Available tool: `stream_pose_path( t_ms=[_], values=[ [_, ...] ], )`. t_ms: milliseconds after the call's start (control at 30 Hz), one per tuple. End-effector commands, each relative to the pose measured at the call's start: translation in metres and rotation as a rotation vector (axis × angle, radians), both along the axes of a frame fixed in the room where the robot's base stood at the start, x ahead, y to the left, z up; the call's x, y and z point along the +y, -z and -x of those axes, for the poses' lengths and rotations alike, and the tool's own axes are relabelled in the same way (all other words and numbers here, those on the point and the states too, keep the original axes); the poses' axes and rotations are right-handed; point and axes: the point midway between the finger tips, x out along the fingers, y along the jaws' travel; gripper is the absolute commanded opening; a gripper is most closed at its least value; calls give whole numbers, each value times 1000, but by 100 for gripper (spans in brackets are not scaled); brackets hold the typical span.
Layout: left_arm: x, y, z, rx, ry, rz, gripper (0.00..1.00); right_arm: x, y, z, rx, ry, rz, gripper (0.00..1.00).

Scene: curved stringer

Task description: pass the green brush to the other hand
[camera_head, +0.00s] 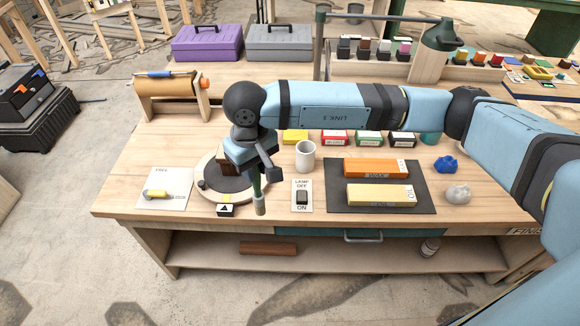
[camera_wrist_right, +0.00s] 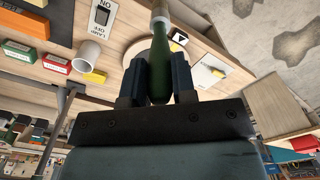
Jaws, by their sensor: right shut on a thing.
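The green brush (camera_head: 257,187) hangs tip-down from my right gripper (camera_head: 262,176), its pale bristle end lowest, seen against the front part of the workbench. My right gripper is shut on its green handle. In the right wrist view the brush (camera_wrist_right: 159,84) stands between the two dark fingers of my right gripper (camera_wrist_right: 159,82), with its pale end at the top edge. My left gripper is in neither view.
Behind the gripper is a round turntable (camera_head: 205,190). A white mug (camera_head: 305,155), a lamp switch (camera_head: 302,196) and a dark mat (camera_head: 424,190) with orange and yellow blocks lie to the right. A white card (camera_head: 170,202) with a yellow-handled item lies left.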

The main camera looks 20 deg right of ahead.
Motion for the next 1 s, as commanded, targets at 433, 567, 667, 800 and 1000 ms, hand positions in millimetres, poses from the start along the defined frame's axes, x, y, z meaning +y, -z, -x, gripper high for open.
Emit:
stream_pose_path(
  t_ms=[433, 567, 667, 800, 1000],
  values=[
    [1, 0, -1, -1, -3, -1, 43, 126, -27, -42, -2, -284, 0, 0],
    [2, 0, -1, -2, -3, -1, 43, 156, -33, -52, -1, -352, 0, 0],
    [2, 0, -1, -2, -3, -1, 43, 172, -36, -58, -1, -389, 1, 0],
    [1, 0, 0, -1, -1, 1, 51, 184, -38, -62, 1, -421, 0, 0],
    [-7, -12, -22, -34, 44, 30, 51, 188, -39, -63, 0, -430, 0, 0]
  ],
)
